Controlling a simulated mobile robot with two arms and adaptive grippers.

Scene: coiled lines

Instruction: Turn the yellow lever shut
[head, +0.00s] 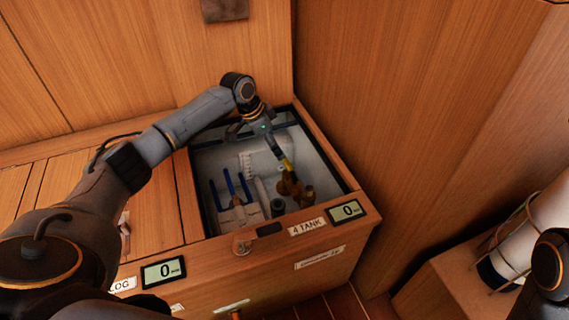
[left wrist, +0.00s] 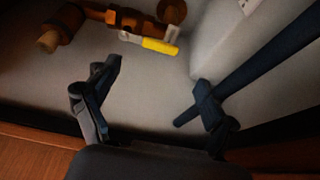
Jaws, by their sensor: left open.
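The yellow lever (head: 287,164) sits on a brass valve (head: 297,190) inside the open compartment labelled 4 TANK. The left wrist view shows the yellow lever (left wrist: 160,46) beyond my fingertips, lying roughly across the picture beside the brass valve body (left wrist: 127,20). My left gripper (head: 262,142) reaches down into the back of the compartment, close to the lever. In the left wrist view my left gripper (left wrist: 158,74) has its two fingers wide apart with nothing between them. My right gripper is not in view.
The compartment has a wooden rim (head: 328,146) and pale walls. Blue-handled parts (head: 230,183) and a pale pipe (head: 262,193) stand left of the valve. A dark bar (left wrist: 270,65) runs beside my right finger. A wooden wall (head: 400,110) rises close on the right.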

